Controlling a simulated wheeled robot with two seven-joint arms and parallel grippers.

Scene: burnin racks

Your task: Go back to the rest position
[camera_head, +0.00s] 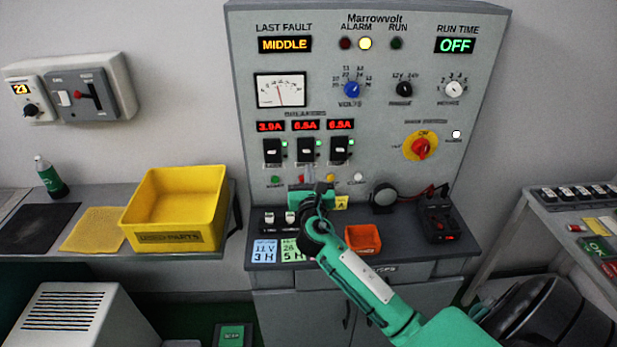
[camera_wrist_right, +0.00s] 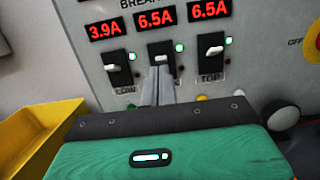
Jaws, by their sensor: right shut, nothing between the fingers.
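My right arm comes in from the lower right of the head view, and its gripper (camera_head: 308,178) is in front of the panel, just below the middle breaker. In the right wrist view the gripper's fingers (camera_wrist_right: 158,84) are shut and empty. Their tips overlap the lower part of the middle breaker switch (camera_wrist_right: 163,62); I cannot tell whether they touch it. The left breaker (camera_wrist_right: 117,68) and the right breaker (camera_wrist_right: 211,50) stand on either side. My left gripper is not in view.
The grey panel (camera_head: 390,60) rises behind a shelf holding an orange tray (camera_head: 379,243), a black meter (camera_head: 437,218) and cards. A yellow bin (camera_head: 170,185) stands on the left bench. A side table (camera_head: 560,197) with parts is at the right.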

